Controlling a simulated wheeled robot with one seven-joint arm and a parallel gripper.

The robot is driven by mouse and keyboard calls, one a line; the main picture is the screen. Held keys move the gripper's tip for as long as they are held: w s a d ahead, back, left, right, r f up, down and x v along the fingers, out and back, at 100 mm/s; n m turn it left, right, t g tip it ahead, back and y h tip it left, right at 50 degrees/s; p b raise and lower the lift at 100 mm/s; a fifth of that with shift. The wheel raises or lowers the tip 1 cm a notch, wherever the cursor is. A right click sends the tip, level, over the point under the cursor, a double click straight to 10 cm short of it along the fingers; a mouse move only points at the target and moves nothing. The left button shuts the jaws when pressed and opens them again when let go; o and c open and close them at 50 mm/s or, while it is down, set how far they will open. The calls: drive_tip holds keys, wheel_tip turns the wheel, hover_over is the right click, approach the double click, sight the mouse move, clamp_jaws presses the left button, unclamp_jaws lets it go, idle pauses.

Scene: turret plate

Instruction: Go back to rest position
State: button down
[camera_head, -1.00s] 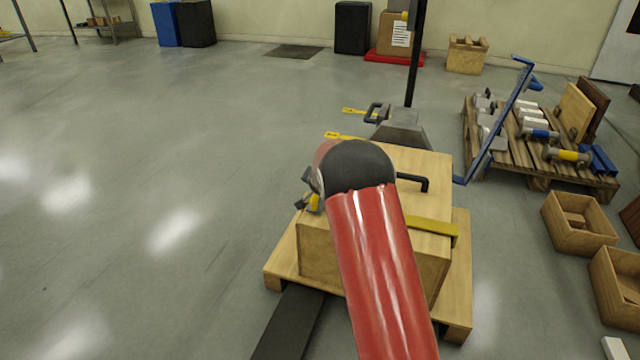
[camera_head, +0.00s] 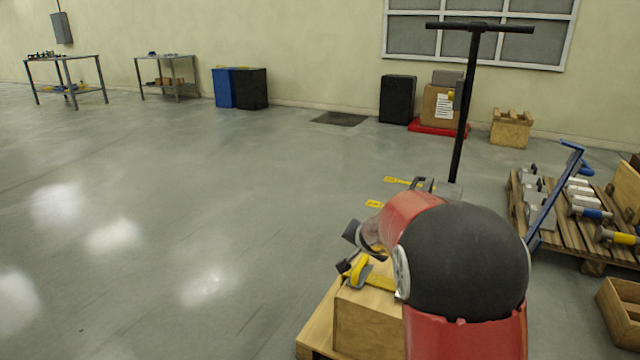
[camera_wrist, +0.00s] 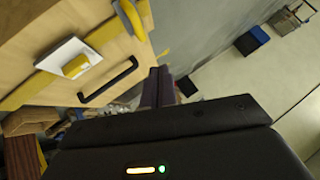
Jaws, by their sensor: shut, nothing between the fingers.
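My gripper (camera_wrist: 158,88) is shut and empty in the wrist view, its dark fingers close together. In the head view it cannot be made out clearly beside my red arm. The wooden box (camera_head: 366,322) with a yellow strap (camera_wrist: 25,92) stands on a pallet (camera_head: 318,325), partly hidden by my arm. In the wrist view its face bears a black handle (camera_wrist: 112,82) and a white plate (camera_wrist: 68,57) with a yellow knob. A yellow and grey part (camera_wrist: 131,18) shows at the top edge of that view. I cannot tell the gap between gripper and box.
A black T-handled pallet jack (camera_head: 461,120) stands behind the box. A slatted pallet (camera_head: 570,228) with several tools and a blue-handled frame (camera_head: 558,190) is at right. A wooden bin (camera_head: 622,312) stands in front of it. The floor at left is clear.

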drive_tip(key=s+a+r+n+g+y, duration=0.1)
drive_tip(key=s+r+n, duration=0.25)
drive_tip(key=s, duration=1.05)
drive_tip(key=s+a+r+n+g+y, duration=0.15)
drive_tip(key=s+r, duration=0.35)
drive_tip(key=s, duration=0.8)
drive_tip(key=s+d+f+n+g+h, duration=0.1)
drive_tip(key=s+f+n+h, duration=0.1)
drive_tip(key=s, duration=1)
drive_tip(key=shift+d+g, duration=0.35)
